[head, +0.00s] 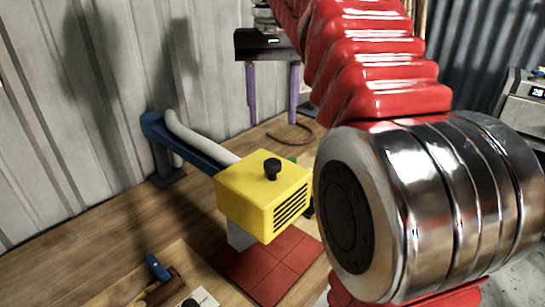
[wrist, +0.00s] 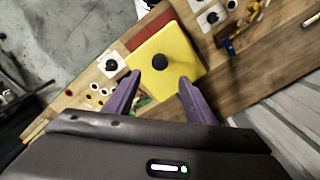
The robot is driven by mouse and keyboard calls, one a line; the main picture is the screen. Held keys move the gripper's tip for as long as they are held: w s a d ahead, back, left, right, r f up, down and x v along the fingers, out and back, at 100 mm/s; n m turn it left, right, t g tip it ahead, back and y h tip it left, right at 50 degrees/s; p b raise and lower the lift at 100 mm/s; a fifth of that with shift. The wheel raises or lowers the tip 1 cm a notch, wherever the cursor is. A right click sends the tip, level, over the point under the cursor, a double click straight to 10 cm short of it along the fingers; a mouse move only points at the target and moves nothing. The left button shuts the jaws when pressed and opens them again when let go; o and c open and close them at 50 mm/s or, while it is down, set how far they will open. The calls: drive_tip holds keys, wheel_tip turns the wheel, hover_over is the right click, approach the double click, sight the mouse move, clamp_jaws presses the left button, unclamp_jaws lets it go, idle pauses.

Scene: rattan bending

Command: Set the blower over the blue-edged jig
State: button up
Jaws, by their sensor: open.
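The yellow blower (head: 262,195) has a black knob (head: 271,168) on top and a slotted side, and it sits at the end of a blue arm (head: 190,150) with a pale hose. It is also in the wrist view (wrist: 175,45). My gripper (head: 272,120) is open and empty, its two purple fingers pointing down behind the blower in the head view. In the wrist view the knob (wrist: 160,62) lies ahead of the gap between the fingertips (wrist: 158,78), apart from them. White plates with black centres (wrist: 112,65) (wrist: 211,17) lie either side of the blower; I cannot make out a blue edge.
Red tiles (head: 268,265) lie under and in front of the blower on the wooden bench. A blue-handled tool (head: 157,267) lies at the front left. A dark curved strip (head: 290,133) lies at the back. Small round items (wrist: 97,92) lie at left in the wrist view.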

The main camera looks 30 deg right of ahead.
sight(272, 162)
wheel_tip(272, 162, down, 11)
drive_tip(key=shift+f, duration=0.15)
idle(0.5)
drive_tip(key=shift+c, duration=0.2)
clamp_jaws()
idle(0.4)
